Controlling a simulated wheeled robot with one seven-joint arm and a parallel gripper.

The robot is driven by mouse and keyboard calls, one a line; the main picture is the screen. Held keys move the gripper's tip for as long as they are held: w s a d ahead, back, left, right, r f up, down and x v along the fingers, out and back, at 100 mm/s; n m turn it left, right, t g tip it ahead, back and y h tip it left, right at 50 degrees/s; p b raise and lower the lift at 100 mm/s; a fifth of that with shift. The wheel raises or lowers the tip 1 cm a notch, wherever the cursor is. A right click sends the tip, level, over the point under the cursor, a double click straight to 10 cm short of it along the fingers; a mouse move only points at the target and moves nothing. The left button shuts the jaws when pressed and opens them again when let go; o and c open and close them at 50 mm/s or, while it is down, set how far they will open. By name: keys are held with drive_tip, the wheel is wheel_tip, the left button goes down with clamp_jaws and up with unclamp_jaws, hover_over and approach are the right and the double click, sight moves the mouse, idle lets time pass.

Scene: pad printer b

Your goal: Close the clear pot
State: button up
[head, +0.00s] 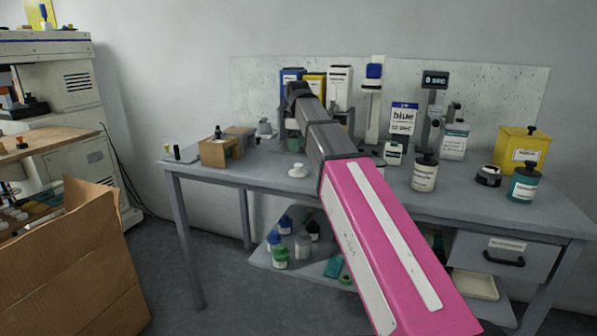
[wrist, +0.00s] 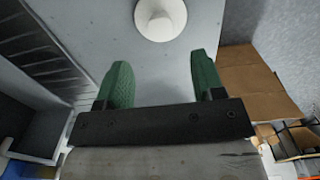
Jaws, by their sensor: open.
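A small white round lid with a knob (head: 298,170) lies on the grey table, left of my arm. In the wrist view a white round piece (wrist: 160,18), seen from above and probably this lid, is just beyond the fingertips, apart from them. My gripper (wrist: 160,62) has two green fingers spread wide with nothing between them. In the head view the gripper is mostly hidden by my arm. I cannot pick out the clear pot for sure; my pink and grey arm covers part of the table.
A brown box (head: 219,152) stands left on the table. A jar with a dark lid (head: 424,173), a teal jar (head: 523,184) and a yellow canister (head: 519,150) stand right. A cardboard carton (head: 85,265) stands at lower left.

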sight(298, 164)
wheel_tip(298, 164, down, 8)
drive_tip(key=shift+s+d+f, duration=0.1)
drive_tip(key=shift+s+f, duration=0.05)
drive_tip(key=shift+f, duration=0.05)
drive_tip(key=c, duration=1)
